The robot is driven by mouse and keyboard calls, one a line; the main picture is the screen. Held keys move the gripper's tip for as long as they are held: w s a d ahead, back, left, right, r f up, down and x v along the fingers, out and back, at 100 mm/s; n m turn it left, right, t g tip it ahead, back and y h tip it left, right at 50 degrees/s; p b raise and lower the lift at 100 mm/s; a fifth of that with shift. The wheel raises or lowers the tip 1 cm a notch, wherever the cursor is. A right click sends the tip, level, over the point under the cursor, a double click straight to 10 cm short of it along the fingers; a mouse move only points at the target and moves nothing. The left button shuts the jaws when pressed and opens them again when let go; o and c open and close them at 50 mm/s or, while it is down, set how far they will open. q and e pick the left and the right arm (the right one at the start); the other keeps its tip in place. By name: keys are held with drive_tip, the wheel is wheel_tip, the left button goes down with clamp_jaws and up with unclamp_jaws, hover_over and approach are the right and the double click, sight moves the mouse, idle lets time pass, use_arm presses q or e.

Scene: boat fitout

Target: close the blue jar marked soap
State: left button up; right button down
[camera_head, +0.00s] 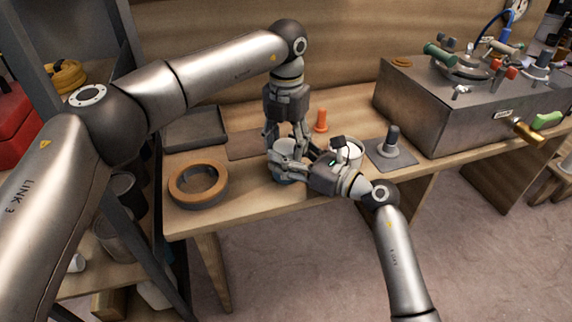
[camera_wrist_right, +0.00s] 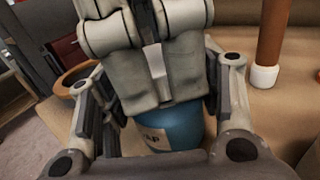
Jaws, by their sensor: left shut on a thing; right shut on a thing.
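The blue jar (camera_head: 285,179) stands upright on the wooden bench, mostly hidden by both grippers in the head view. In the right wrist view the jar (camera_wrist_right: 178,130) shows a pale label whose visible letters end in "AP". My right gripper (camera_head: 293,164) reaches in from the right and is shut around the jar's body, one finger on each side. My left gripper (camera_head: 285,140) points down from above and is shut at the jar's top; in the right wrist view it (camera_wrist_right: 165,90) covers the jar's mouth. The lid between its fingers is hidden.
An orange-brown ring (camera_head: 198,184) lies left on the bench, with a grey tray (camera_head: 195,128) behind. An orange peg (camera_head: 321,120) stands behind the grippers. A white container (camera_head: 351,152) is partly behind my right gripper. A grey post on a plate (camera_head: 391,146) and a metal box (camera_head: 440,110) are right.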

use_arm(q)
drive_tip(key=shift+m, duration=1.6)
drive_tip(key=shift+c, duration=0.2)
drive_tip(key=o, duration=1.1)
drive_tip(key=shift+r, duration=0.1)
drive_tip(key=shift+r, duration=2.15)
drive_tip(key=shift+c, duration=0.2)
